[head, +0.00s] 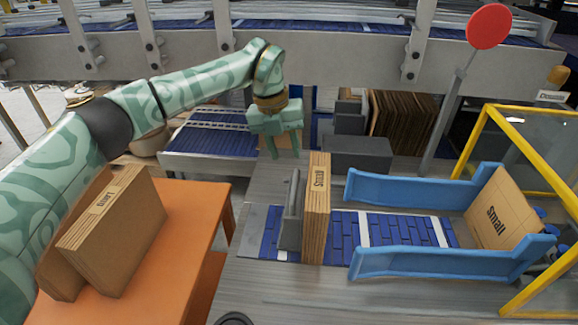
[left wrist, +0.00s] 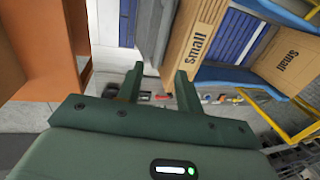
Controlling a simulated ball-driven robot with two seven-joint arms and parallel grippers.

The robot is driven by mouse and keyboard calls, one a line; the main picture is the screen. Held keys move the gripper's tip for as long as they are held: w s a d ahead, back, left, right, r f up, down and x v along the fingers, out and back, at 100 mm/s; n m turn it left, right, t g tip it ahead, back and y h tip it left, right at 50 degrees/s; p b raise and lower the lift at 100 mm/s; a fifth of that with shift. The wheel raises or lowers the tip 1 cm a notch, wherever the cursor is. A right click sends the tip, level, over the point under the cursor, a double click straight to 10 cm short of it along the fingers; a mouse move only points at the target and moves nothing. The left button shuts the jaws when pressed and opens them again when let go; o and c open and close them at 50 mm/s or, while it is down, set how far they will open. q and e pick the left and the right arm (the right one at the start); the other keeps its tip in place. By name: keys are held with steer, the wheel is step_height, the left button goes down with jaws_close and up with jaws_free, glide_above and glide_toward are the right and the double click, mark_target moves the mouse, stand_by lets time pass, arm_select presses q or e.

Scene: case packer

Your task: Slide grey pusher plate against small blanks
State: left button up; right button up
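The grey pusher plate (head: 291,212) stands upright on the blue belt, just left of the small blanks (head: 317,208), a brown upright stack marked "small". I cannot tell if plate and stack touch. My left gripper (head: 285,155) is open and empty, pointing down above and behind the plate's top in the head view. In the left wrist view, the two fingers of the gripper (left wrist: 158,85) are apart with nothing between them. The small blanks (left wrist: 193,40) show just beyond the right finger, and the grey plate (left wrist: 153,30) beyond the gap. My right gripper is not in view.
Blue guide rails (head: 415,190) flank the belt (head: 385,229) to the right, with another small blank (head: 498,210) at its end. A yellow frame (head: 472,140) stands at right. An orange table (head: 185,225) at left holds brown blanks (head: 115,235). A grey block (head: 357,153) stands behind.

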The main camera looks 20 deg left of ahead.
arm_select(q)
step_height(320, 180, up, 6)
steer(key=a, duration=0.1)
steer(key=shift+p, duration=0.45)
steer(key=shift+s+a, duration=0.1)
steer(key=shift+s, duration=0.05)
